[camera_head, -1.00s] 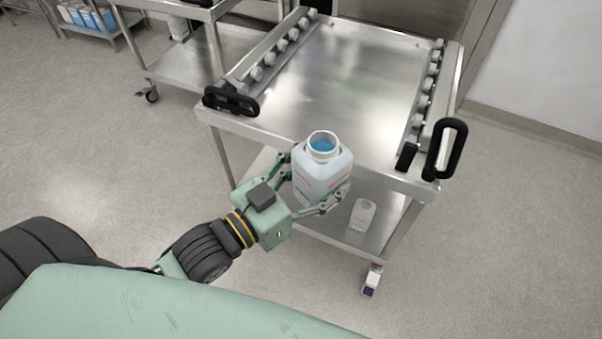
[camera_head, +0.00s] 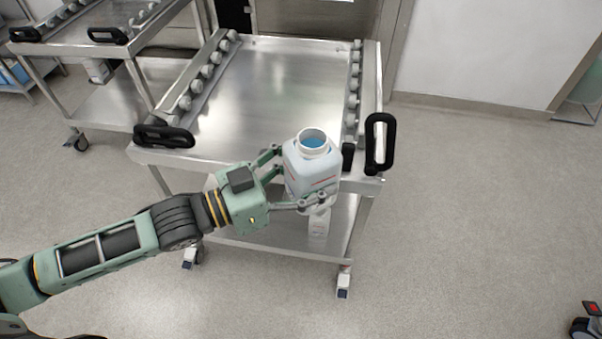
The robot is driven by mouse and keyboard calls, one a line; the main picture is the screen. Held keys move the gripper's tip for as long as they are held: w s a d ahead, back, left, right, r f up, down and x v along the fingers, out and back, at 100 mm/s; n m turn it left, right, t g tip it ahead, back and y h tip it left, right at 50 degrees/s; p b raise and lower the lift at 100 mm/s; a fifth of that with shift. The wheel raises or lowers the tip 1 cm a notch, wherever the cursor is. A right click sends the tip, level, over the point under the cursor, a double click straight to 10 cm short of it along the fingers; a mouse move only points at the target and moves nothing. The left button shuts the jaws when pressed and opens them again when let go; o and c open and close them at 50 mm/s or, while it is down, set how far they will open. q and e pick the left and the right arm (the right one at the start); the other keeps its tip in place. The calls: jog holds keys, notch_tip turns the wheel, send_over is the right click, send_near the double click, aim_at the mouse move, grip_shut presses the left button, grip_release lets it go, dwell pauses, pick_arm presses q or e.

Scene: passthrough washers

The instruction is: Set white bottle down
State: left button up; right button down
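The white bottle (camera_head: 312,166) is open at the top and holds blue liquid. My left gripper (camera_head: 297,180) is shut on its body and holds it upright in the air, in front of the cart's near edge. The steel cart (camera_head: 265,85) stands beyond it, its top a bare tray between two rows of rollers. Another white bottle (camera_head: 319,224) stands on the cart's lower shelf, partly hidden behind the gripper. My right gripper is not in view.
Black handles (camera_head: 164,136) and (camera_head: 379,143) stick out at the cart's near corners. A second steel cart (camera_head: 95,40) stands at the left, close to the first.

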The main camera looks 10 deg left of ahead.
pick_arm(q)
jog(key=shift+w+d+r+m+g+h, duration=0.2)
jog(key=shift+d+r+m+g+h, duration=0.1)
jog(key=shift+d+g, duration=0.1)
jog(key=shift+w+d+r+m+g+h, duration=0.2)
jog(key=shift+d+m+g, duration=0.1)
jog(key=shift+d, duration=0.2)
jog(key=shift+g, duration=0.4)
jog(key=shift+m, duration=0.5)
